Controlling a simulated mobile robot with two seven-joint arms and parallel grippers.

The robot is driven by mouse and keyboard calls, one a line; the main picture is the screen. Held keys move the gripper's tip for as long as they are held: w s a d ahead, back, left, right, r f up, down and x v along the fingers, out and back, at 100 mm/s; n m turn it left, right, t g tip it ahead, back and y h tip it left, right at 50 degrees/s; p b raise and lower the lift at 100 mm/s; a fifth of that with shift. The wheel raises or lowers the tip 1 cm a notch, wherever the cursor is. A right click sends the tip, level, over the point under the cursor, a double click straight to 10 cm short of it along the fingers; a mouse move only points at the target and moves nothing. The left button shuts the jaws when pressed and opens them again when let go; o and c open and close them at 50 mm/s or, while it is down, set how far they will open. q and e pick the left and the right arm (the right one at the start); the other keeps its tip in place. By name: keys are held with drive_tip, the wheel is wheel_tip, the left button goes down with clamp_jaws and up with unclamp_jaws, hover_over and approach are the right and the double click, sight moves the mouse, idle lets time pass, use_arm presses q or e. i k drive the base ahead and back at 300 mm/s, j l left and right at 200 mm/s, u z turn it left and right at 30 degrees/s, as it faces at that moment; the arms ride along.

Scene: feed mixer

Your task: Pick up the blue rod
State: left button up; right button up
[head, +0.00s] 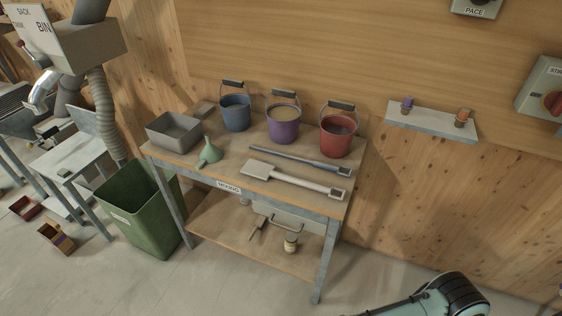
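The blue rod (300,160) lies on the top of the wooden mixing table (218,165), slanting from the middle down toward the right edge. Its right end looks thicker and has a pale tip. It lies behind a pale paddle (290,179) and in front of the purple and red buckets, apart from the paddle. Neither of my grippers is in view. Part of one of my arms shows at the bottom right edge, well away from the table.
A blue bucket (236,113), purple bucket (283,126) and red bucket (337,137) stand along the back, handles up. A green bin (139,212) stands on the floor. A wall shelf (432,124) is at right.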

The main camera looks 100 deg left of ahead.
sight(336, 170)
drive_tip(key=u, duration=3.45)
drive_tip(key=l+u, duration=0.2)
drive_tip(key=u, duration=0.25)
drive_tip(key=l+u, duration=0.15)
drive_tip(key=u, duration=0.25)
drive_tip(key=l+u, duration=0.2)
drive_tip(key=u, duration=0.25)
drive_tip(key=k+l+u, duration=0.2)
drive_tip(key=l, duration=0.15)
drive_tip(key=l+u, duration=0.2)
drive_tip(key=k+l+u, duration=0.15)
drive_tip(key=l, duration=0.25)
